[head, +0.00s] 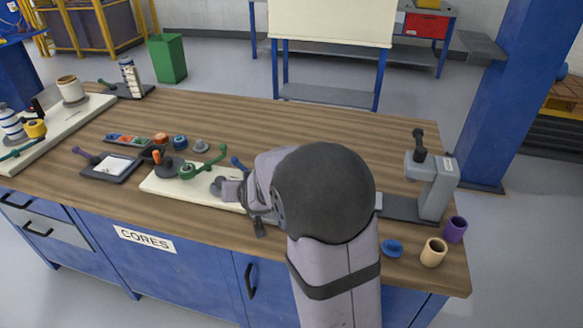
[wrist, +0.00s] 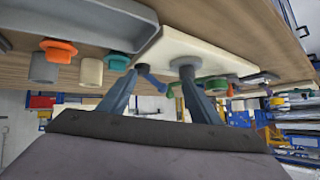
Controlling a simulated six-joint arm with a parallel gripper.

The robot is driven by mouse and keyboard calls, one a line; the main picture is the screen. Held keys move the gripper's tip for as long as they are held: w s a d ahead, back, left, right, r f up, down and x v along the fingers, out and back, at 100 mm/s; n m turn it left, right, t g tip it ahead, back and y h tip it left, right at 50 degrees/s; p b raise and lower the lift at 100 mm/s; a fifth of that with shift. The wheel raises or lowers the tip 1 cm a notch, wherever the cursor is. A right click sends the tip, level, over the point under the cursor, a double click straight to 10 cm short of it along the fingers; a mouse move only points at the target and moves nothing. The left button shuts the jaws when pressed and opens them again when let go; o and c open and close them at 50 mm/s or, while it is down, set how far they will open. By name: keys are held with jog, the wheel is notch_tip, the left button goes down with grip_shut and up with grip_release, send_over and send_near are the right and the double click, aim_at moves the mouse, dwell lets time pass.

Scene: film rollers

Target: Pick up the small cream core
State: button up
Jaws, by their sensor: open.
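A small cream-tan core (head: 433,252) stands upright at the bench's front right corner in the head view, its open end up. In the wrist view, which is upside down, a pale cream cylinder (wrist: 91,72) stands beyond the fingers, to their left; I cannot tell whether it is the same core. My gripper (wrist: 164,72) is open, with no core between its fingers. In the head view it is over the cream board (head: 160,186), left of my arm and well away from the corner core. My arm hides part of the board and bench.
A purple core (head: 455,229) and a blue cap (head: 392,248) flank the corner core. A grey press-like stand (head: 432,190) rises behind them. The back middle of the bench is clear.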

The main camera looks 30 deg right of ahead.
jog(key=w+d+r+t+h, duration=0.1)
jog(key=d, duration=0.3)
jog(key=w+d+m+h, duration=0.1)
jog(key=d, duration=0.3)
jog(key=w+d+r+t+h, duration=0.1)
jog(key=w+d+h, duration=0.1)
jog(key=d, duration=0.2)
jog(key=shift+w+r+m+t, duration=0.1)
jog(key=shift+r+m+t, duration=0.2)
jog(key=shift+m, duration=0.1)
jog(key=shift+n+g, duration=0.4)
jog(key=s+d+f, duration=0.1)
jog(key=s+d+f+b, duration=0.1)
jog(key=f, duration=0.1)
jog(key=s+d+f, duration=0.1)
jog(key=shift+s+d+f+b, duration=0.1)
jog(key=shift+d+f+b, duration=0.2)
jog(key=shift+b, duration=0.1)
jog(key=shift+p+x, duration=0.8)
jog(key=shift+x, duration=2.85)
jog(key=c, duration=1.1)
